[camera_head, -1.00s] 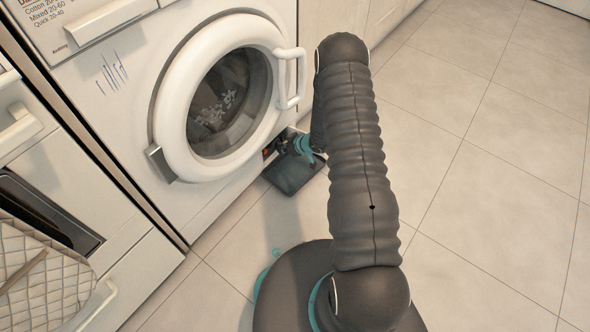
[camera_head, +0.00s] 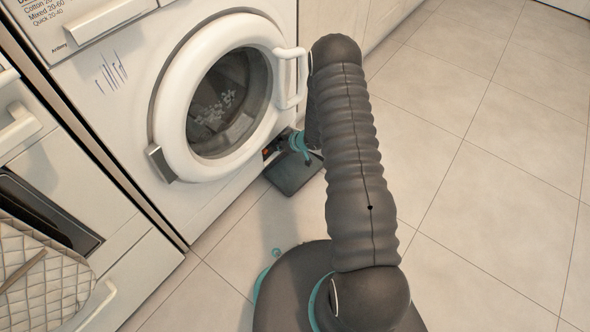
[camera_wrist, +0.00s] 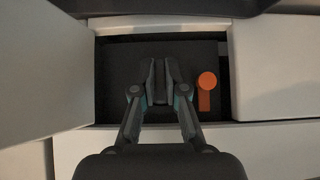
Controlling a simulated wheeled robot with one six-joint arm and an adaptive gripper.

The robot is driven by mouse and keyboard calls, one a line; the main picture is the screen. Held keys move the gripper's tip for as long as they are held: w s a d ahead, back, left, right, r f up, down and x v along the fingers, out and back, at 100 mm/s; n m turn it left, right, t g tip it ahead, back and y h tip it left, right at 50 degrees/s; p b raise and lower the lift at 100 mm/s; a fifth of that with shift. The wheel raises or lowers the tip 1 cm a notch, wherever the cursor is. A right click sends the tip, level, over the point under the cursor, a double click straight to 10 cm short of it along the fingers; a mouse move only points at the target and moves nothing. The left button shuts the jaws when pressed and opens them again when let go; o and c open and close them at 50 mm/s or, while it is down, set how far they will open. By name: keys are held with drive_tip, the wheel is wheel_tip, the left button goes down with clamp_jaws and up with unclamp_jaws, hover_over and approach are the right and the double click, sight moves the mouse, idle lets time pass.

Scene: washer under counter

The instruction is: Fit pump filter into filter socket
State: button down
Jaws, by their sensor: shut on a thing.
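My gripper (camera_wrist: 160,82) is in front of the dark recess low on the washer's front. In the wrist view its two dark fingers are close together, shut on a small dark thing, taken to be the pump filter; the fingers hide most of it. The filter socket cannot be made out; the fingers cover the middle of the recess (camera_wrist: 120,60). In the head view my gripper (camera_head: 301,146) is at the washer's lower right corner, partly behind my arm, and the filter is not discernible.
An orange round piece with a tab (camera_wrist: 207,82) sits right of the fingers in the recess. A dark flat panel (camera_head: 290,178) lies at the floor below the opening. The white washer door (camera_head: 170,110) is closed above. Open tiled floor (camera_head: 500,190) lies right.

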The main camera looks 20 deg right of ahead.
drive_tip(key=shift+w+a, duration=0.4)
drive_tip(key=shift+w, duration=0.15)
idle(0.4)
drive_tip(key=c, duration=1.1)
unclamp_jaws()
drive_tip(key=shift+c, duration=0.2)
drive_tip(key=v, duration=1.2)
drive_tip(key=shift+f, duration=0.1)
